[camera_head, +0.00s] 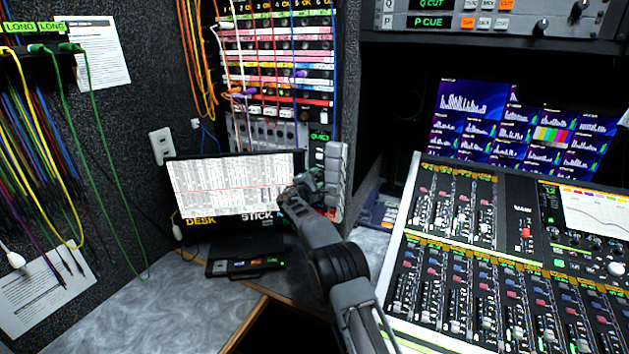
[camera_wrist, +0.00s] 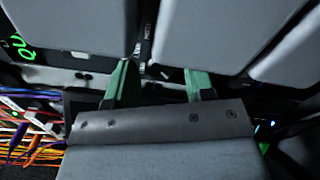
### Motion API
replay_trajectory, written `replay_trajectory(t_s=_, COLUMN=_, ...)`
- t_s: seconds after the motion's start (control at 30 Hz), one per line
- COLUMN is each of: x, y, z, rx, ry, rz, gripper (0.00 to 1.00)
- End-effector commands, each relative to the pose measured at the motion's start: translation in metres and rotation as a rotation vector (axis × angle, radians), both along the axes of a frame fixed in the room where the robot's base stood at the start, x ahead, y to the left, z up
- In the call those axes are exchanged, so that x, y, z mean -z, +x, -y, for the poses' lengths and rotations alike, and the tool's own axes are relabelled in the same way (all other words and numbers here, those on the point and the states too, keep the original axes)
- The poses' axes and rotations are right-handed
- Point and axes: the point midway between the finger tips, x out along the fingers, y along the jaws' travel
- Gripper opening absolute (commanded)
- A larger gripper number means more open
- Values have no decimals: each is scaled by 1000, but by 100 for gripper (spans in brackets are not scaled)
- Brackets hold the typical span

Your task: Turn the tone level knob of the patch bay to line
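The patch bay (camera_head: 283,55) stands at the back in the head view, with colored label strips and hanging cables. A grey panel with a row of small round shapes (camera_head: 268,131) sits low on it. I cannot tell which part is the tone level knob, or read its setting. My gripper (camera_head: 308,184) is in front of the monitor's right edge, beside a grey padded block (camera_head: 336,172). In the wrist view, the two green fingertips of my gripper (camera_wrist: 160,82) are apart, near large grey blocks (camera_wrist: 215,35). I see no object held between them.
A monitor (camera_head: 236,188) stands on the grey desk (camera_head: 155,300) below the patch bay. Orange, red and blue cables (camera_head: 203,60) hang around the bay. A mixing console (camera_head: 470,260) fills the right side. The desk at lower left is mostly clear.

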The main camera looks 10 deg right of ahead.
Motion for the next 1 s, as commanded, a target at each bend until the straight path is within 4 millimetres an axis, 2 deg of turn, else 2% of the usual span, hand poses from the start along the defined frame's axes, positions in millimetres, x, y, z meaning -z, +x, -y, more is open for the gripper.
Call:
replay_trajectory(t_s=0.47, x=1, y=-7, z=-6, rx=-1, ry=1, rz=-1, gripper=54)
replay_trajectory(t_s=0.67, x=2, y=-30, z=-23, rx=-2, ry=0, rz=-1, gripper=54)
replay_trajectory(t_s=1.0, x=1, y=-81, z=-60, rx=-2, ry=1, rz=1, gripper=54)
